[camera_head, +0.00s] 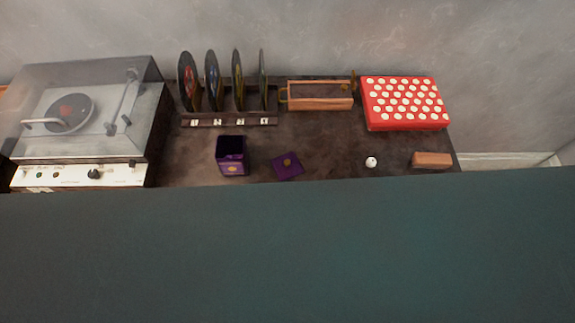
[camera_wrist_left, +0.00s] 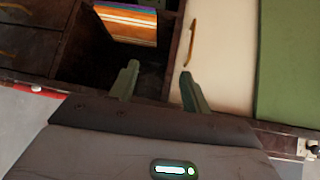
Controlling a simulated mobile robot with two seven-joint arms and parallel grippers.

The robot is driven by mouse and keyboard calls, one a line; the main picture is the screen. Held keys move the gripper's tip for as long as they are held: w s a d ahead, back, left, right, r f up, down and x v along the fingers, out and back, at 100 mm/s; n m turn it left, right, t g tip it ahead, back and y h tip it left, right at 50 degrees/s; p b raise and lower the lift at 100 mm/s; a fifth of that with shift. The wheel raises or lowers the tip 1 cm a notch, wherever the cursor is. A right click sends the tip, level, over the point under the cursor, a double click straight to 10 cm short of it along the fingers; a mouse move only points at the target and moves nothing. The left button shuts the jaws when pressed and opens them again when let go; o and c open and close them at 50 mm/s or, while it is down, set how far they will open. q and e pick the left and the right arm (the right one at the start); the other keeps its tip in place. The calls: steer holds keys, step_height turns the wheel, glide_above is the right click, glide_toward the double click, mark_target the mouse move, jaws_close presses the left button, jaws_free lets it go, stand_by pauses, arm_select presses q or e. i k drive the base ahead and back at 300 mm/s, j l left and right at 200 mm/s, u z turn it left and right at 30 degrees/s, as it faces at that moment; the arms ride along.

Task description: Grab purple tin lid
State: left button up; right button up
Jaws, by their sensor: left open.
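The purple tin lid (camera_head: 288,166) lies flat on the dark tabletop (camera_head: 330,145) in the head view, square with a small gold mark. Just left of it stands the open purple tin (camera_head: 232,160), with a dark inside. The left wrist view shows neither of them. My left gripper (camera_wrist_left: 157,82) is open and empty in the wrist view, over a cabinet front with a dark open compartment. Neither gripper shows in the head view.
A record player (camera_head: 70,120) stands at the left. Behind are a record rack (camera_head: 228,121), a wooden frame (camera_head: 320,103) and a red dotted box (camera_head: 403,125). A white ball (camera_head: 371,162) and wooden block (camera_head: 432,160) lie right. A teal surface fills the foreground.

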mark_target(286, 167)
steer(key=z, duration=2.3)
steer(key=k+j, duration=0.15)
steer(key=k, duration=0.5)
steer(key=k+j, duration=0.1)
steer(key=k, duration=0.55)
